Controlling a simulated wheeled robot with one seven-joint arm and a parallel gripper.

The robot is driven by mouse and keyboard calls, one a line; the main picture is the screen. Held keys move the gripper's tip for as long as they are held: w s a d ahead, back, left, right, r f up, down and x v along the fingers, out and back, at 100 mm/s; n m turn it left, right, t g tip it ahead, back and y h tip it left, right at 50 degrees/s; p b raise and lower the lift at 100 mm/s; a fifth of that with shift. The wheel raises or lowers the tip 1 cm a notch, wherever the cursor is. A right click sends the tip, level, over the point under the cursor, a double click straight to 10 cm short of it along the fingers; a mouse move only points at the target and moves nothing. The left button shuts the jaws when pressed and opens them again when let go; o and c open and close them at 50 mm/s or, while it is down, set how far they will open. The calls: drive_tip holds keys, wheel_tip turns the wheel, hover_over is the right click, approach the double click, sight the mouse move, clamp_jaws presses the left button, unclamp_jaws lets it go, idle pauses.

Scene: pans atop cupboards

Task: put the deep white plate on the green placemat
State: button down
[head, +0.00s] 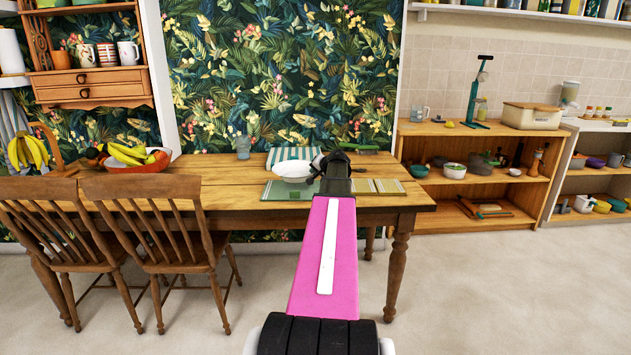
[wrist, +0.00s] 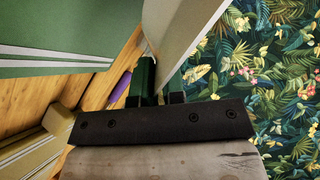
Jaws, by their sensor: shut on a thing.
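The deep white plate (head: 291,171) is in my gripper (head: 320,166), above the back part of the table. In the wrist view the plate (wrist: 178,40) is a pale, steep surface between the fingers (wrist: 158,92), which are shut on its rim. The green placemat (head: 290,191) lies near the table's front edge, just below and in front of the plate in the head view. The green surface with white stripes in the wrist view (wrist: 60,55) appears to be this placemat. My arm hides part of the table to the right of the plate.
A teal-and-white striped cloth (head: 293,154) lies behind the plate. A yellowish striped mat (head: 378,186) is to the right. A glass (head: 243,147) and a fruit bowl (head: 136,160) stand further left. Two chairs (head: 155,205) are at the front left. The table's left-middle is clear.

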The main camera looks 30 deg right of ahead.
drive_tip(key=shift+d+f, duration=0.1)
drive_tip(key=shift+f, duration=1.95)
drive_tip(key=shift+f, duration=0.15)
drive_tip(key=c, duration=1.2)
unclamp_jaws()
drive_tip(key=shift+s+r, duration=0.3)
drive_tip(key=v, duration=1.1)
drive_tip(key=shift+s+r, duration=0.1)
drive_tip(key=shift+s, duration=0.1)
